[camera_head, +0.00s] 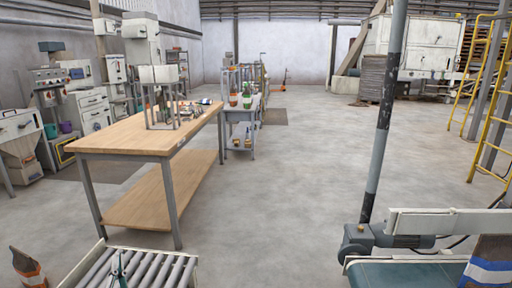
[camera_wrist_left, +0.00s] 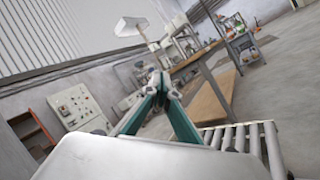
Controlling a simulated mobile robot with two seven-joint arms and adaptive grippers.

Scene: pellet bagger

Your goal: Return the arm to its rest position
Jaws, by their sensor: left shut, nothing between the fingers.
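My left gripper (camera_head: 120,264) shows at the bottom of the head view, over a roller conveyor (camera_head: 84,264), with only its tips in the picture. In the left wrist view its teal fingers (camera_wrist_left: 160,84) come together at the tips. It is shut and nothing is between the fingers. The rest of my left arm is below the head view. My right gripper is in neither view.
A wooden workbench (camera_head: 150,133) with equipment on it stands ahead on the left. A belt conveyor (camera_head: 405,275) with a grey post (camera_head: 385,110) beside it is at the lower right. A bag (camera_head: 490,262) sits at its right end. The middle floor is clear.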

